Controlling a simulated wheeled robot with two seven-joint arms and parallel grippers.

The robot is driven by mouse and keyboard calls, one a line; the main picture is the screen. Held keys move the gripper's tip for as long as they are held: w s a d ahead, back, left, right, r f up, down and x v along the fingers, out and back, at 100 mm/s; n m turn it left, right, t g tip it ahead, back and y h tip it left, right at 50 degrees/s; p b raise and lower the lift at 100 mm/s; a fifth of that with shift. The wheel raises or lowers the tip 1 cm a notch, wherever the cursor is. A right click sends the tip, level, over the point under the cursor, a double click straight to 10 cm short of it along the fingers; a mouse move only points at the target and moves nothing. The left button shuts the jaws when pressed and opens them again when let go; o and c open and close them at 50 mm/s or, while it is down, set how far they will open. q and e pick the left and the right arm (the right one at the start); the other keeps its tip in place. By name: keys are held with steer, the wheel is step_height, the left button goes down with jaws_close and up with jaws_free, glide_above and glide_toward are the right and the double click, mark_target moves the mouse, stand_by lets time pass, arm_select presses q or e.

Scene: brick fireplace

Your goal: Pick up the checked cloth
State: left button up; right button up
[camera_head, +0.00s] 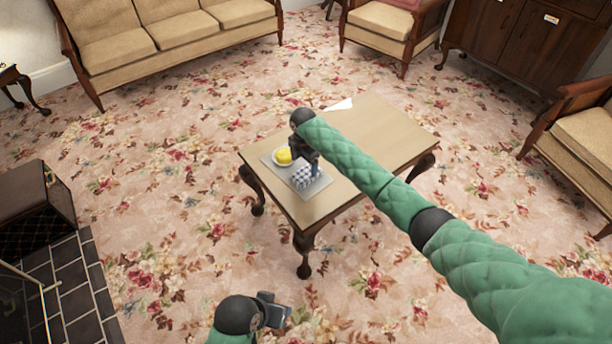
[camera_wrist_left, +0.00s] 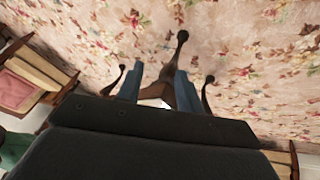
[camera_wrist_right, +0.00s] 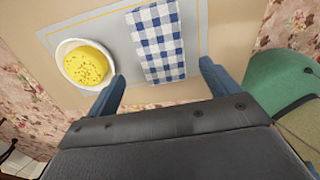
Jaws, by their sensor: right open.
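The blue-and-white checked cloth (camera_head: 302,180) lies flat on a grey placemat (camera_head: 314,189) on the low wooden table. In the right wrist view the cloth (camera_wrist_right: 158,42) lies ahead of and between the two blue fingers of my right gripper (camera_wrist_right: 163,75). That gripper is open and empty, apart from the cloth. In the head view my right gripper (camera_head: 314,168) hangs over the mat and partly hides the cloth. My left gripper (camera_head: 277,312) is low at the bottom of the head view, away from the table. Its fingers (camera_wrist_left: 157,82) stand apart with nothing held.
A white bowl with yellow contents (camera_head: 283,156) stands on the mat close beside the cloth. A white sheet (camera_head: 339,105) lies at the table's far edge. The table (camera_head: 385,130) is otherwise bare. A sofa (camera_head: 165,35), armchairs and a dark cabinet stand farther off.

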mark_target(306, 173)
steer(key=f, duration=0.5)
steer(key=shift+w+d+f+p, duration=0.2)
steer(key=shift+d+f+p, duration=0.1)
steer(key=shift+d+p, duration=0.1)
steer(key=shift+f, duration=0.45)
steer(key=c, duration=1.1)
arm_select(q)
steer(key=shift+s+a+r, duration=0.2)
steer(key=shift+a+r, duration=0.4)
arm_select(e)
steer(key=shift+o, duration=0.2)
steer(key=shift+r, duration=0.15)
